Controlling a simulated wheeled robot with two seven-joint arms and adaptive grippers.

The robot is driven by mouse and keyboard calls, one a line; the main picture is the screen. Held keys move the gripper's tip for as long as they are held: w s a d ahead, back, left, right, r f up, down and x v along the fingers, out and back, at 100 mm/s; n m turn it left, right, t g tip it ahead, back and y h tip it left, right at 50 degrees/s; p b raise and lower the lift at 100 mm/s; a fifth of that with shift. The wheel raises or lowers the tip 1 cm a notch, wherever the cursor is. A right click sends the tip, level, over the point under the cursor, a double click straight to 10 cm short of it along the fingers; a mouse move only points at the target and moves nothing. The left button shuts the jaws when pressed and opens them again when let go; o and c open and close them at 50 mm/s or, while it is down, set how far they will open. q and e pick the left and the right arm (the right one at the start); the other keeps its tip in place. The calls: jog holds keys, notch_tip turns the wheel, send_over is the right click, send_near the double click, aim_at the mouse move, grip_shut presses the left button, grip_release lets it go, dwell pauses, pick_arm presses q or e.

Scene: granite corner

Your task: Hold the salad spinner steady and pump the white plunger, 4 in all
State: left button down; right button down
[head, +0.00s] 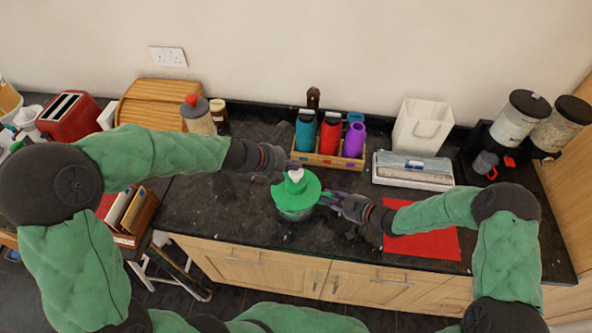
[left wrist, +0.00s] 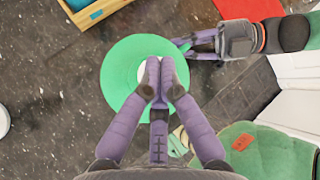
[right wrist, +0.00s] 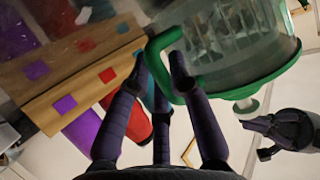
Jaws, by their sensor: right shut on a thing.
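The salad spinner has a green lid (head: 296,196) and a clear bowl (right wrist: 225,40), and stands upright near the counter's front edge. Its white plunger (head: 296,174) stands up from the lid's middle; it also shows in the right wrist view (right wrist: 246,106). My left gripper (head: 291,165) has its fingertips together, empty, right over the plunger; in the left wrist view they partly hide it (left wrist: 143,72). I cannot tell if they touch it. My right gripper (right wrist: 165,52) is shut on the spinner's green side handle (right wrist: 160,75), to the right of the bowl.
A wooden rack (head: 328,160) with several coloured bottles stands close behind the spinner. A red mat (head: 425,235) lies to the right, under my right arm. A clear-lidded box (head: 412,168) and a white bin (head: 422,126) are further back. Dark counter left of the spinner is free.

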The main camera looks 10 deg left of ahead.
aim_at(294, 172)
pick_arm(q)
jog(key=shift+f, duration=1.55)
dwell(1.5)
jog(key=shift+r, duration=1.95)
jog(key=shift+r, duration=2.5)
jog(key=shift+r, duration=0.1)
notch_tip(294, 172, up, 4)
jog(key=shift+f, duration=0.2)
jog(key=shift+f, duration=0.1)
